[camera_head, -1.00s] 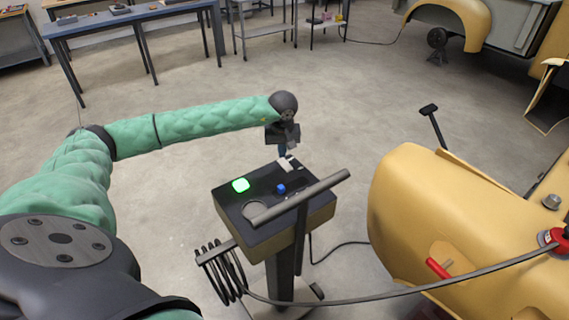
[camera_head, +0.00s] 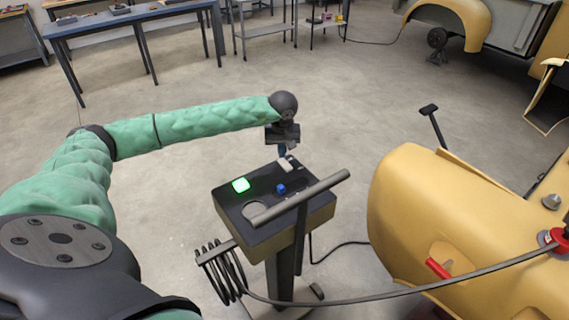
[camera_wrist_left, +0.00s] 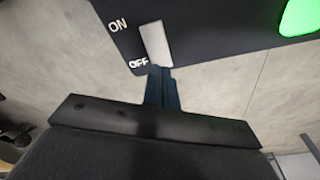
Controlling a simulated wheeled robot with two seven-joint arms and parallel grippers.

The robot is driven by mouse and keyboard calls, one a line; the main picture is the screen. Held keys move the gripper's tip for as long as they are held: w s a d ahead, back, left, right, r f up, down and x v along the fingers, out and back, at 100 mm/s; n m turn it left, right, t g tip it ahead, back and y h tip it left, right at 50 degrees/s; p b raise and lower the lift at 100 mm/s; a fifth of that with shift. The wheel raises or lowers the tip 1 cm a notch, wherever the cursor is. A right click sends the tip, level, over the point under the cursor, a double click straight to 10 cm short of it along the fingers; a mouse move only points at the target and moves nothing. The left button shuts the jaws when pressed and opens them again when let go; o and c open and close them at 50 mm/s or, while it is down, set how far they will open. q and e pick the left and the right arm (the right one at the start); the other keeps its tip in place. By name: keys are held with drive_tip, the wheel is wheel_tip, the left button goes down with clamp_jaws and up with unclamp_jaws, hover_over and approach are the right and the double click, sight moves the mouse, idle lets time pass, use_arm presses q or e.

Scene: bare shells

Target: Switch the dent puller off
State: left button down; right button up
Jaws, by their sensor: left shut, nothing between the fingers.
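The dent puller (camera_head: 318,212) is a dark-topped box on a post with a grey handle bar across it. Its green light (camera_head: 240,185) is lit and also shows in the left wrist view (camera_wrist_left: 301,16). A pale switch (camera_head: 286,165) sits at the panel's far edge. In the left wrist view the switch (camera_wrist_left: 156,44) lies beside the ON and OFF labels. My left gripper (camera_head: 282,153) is shut and empty, its blue fingertips (camera_wrist_left: 161,70) at the switch's OFF end. I cannot tell whether they touch it. My right gripper is not in view.
A blue knob (camera_head: 281,188) is on the panel. A coiled cable (camera_head: 222,272) hangs at the box's left. A yellow car body (camera_head: 425,215) stands close on the right, with a cable running to its red-based fitting.

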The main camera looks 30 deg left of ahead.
sight(282, 161)
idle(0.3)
use_arm(q)
drive_tip(key=shift+f+b, duration=0.8)
drive_tip(key=shift+f, duration=0.1)
idle(0.6)
drive_tip(key=shift+r+p, duration=0.55)
drive_tip(key=shift+r, duration=3)
drive_tip(key=shift+f, duration=0.1)
